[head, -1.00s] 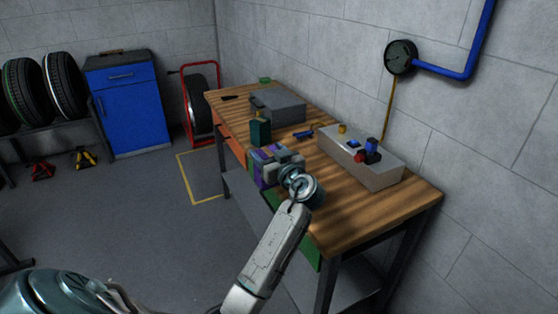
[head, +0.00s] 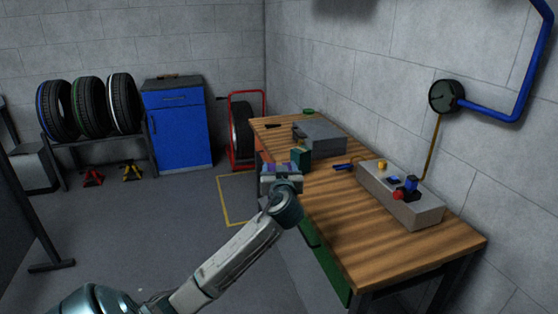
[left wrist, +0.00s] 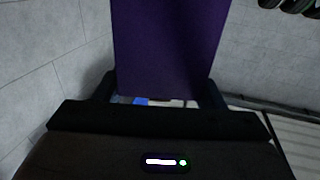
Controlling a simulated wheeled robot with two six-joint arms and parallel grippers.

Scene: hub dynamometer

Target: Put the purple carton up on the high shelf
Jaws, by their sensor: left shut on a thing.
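The purple carton (left wrist: 168,45) fills the upper middle of the left wrist view, between the two dark fingers. In the head view only a small part of the carton (head: 270,168) shows past my left gripper (head: 281,170). My left gripper is shut on the carton and holds it near the left edge of the workbench. My wrist and forearm hide most of the carton in the head view. The high shelf cannot be made out in these frames. My right gripper is not in view.
The wooden workbench (head: 350,229) carries a dark green box (head: 301,157), a grey case (head: 322,137) and a grey control box (head: 400,195). A blue cabinet (head: 180,125) and a tyre rack (head: 100,146) stand at the back left. The floor (head: 150,220) left of the bench is clear.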

